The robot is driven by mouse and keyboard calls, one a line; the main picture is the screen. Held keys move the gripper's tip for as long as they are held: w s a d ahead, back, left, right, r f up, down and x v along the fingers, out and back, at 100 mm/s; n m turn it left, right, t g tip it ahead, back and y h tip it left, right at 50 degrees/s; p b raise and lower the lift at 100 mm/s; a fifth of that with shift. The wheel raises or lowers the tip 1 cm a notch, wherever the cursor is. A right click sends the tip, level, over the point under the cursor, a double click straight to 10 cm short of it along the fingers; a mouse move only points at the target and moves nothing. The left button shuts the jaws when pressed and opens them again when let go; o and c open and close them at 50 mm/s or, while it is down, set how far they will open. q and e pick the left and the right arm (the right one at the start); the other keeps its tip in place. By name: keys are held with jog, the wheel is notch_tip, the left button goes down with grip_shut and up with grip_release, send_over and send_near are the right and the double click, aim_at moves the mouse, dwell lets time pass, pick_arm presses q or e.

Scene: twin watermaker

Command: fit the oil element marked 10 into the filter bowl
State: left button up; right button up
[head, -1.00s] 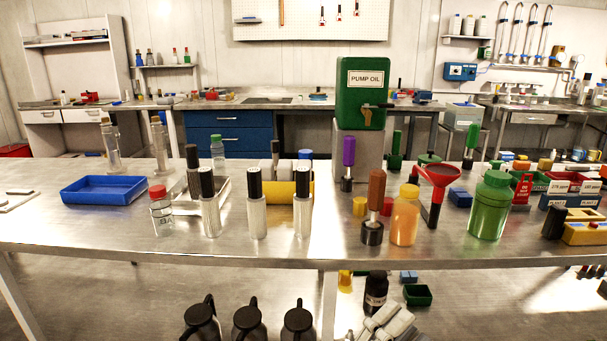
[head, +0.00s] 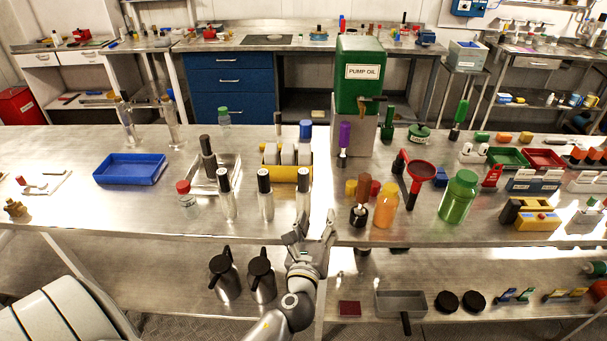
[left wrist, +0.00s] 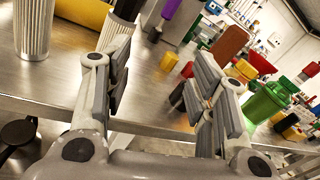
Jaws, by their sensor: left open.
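Several pleated metallic cylinders with black handles, which look like the oil elements, stand upright along the bench front: one (head: 226,204) at left, one (head: 265,204) in the middle and one (head: 303,190) at right. Another (head: 209,168) stands in a metal tray. No number 10 is readable on any. My left gripper (head: 314,227) is open and empty at the bench's front edge, just in front of the right cylinder. In the left wrist view, its spread fingers (left wrist: 160,88) have nothing between them, and a pleated cylinder (left wrist: 33,32) shows upper left. I cannot identify the filter bowl.
A blue tray (head: 131,183) lies at left. A red-capped bottle (head: 188,204) stands beside the cylinders. A brown-handled tool (head: 361,190), an orange bottle (head: 386,207), a red funnel (head: 421,170) and a green bottle (head: 458,199) stand right of the gripper.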

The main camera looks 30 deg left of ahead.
aim_at(304, 178)
pick_arm(q)
jog(key=w+a+r+y+p, duration=0.1)
jog(key=a, duration=0.1)
jog(key=w+a+r+m+g+y+p, duration=0.1)
jog(key=a+r+p, duration=0.1)
jog(key=a, duration=0.1)
jog(key=w+a+r+y+p, duration=0.1)
jog(key=a, duration=0.1)
jog(key=shift+w+a+r, duration=0.15)
jog(key=shift+w+r, duration=0.05)
jog(key=shift+w, duration=0.1)
jog(key=w, duration=0.1)
jog(key=w+a+p, duration=0.1)
jog(key=w+r+p, duration=0.1)
jog(key=w, duration=0.1)
jog(key=shift+a, duration=0.3)
jog(key=shift+w+a, duration=0.25)
jog(key=shift+w, duration=0.15)
pick_arm(e)
jog(key=s+d+r+g, duration=0.2)
jog(key=s+r, duration=0.3)
jog(key=s, duration=0.5)
jog(key=shift+s+d+g+h, duration=0.15)
jog(key=shift+d+g+h, duration=0.2)
jog(key=shift+g, duration=0.25)
pick_arm(q)
jog(key=shift+c, duration=0.4)
grip_shut()
